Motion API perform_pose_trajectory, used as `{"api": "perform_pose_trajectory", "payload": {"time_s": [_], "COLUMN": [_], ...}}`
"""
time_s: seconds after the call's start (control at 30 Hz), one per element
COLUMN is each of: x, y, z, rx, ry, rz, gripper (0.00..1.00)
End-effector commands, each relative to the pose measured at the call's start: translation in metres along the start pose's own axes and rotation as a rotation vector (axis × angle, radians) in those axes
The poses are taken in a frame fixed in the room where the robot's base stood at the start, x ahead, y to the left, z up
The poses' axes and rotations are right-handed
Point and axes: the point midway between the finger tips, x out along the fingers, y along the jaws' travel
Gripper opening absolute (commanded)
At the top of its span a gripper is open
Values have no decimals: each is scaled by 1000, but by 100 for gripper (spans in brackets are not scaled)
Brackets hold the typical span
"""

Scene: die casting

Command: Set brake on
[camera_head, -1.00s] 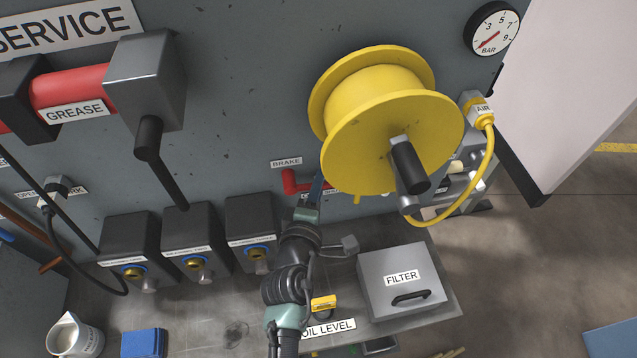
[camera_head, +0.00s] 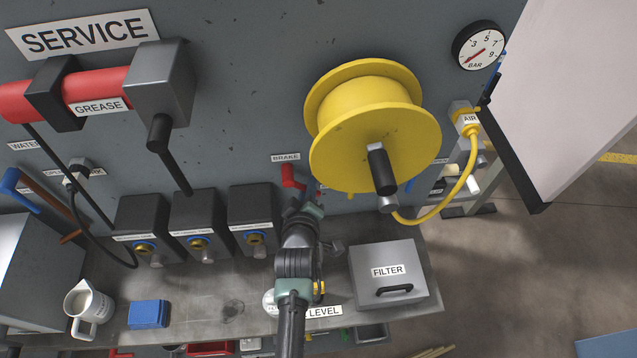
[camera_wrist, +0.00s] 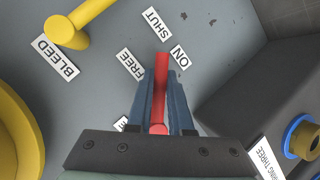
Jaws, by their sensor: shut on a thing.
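The red brake lever (camera_head: 290,176) is on the grey wall under the BRAKE label (camera_head: 285,157), left of the yellow reel. My gripper (camera_head: 305,203) reaches up to it from below. In the wrist view the red lever (camera_wrist: 160,88) lies between the two blue fingers of my gripper (camera_wrist: 161,100), which are shut on it. One end of the lever shows between the FREE label (camera_wrist: 130,63) and the ON label (camera_wrist: 180,56), somewhat closer to ON. Another label beside the left finger is mostly hidden. In the head view my arm hides part of the wall below the lever.
The yellow hose reel (camera_head: 372,130) stands out from the wall close to the right. Dark boxes, one of them here (camera_head: 254,212), stand to the left. A FILTER box (camera_head: 388,272) is on the bench at right. A yellow BLEED handle (camera_wrist: 80,22) is near my gripper.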

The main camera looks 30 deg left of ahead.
Motion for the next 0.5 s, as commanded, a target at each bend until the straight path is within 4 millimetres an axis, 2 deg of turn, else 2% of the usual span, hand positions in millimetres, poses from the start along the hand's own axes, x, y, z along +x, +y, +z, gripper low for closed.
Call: {"api": "perform_pose_trajectory", "payload": {"time_s": [0.5], "x": [5], "y": [-29], "z": [-2], "rx": [419], "ry": [90], "rz": [-180], "gripper": [0]}}
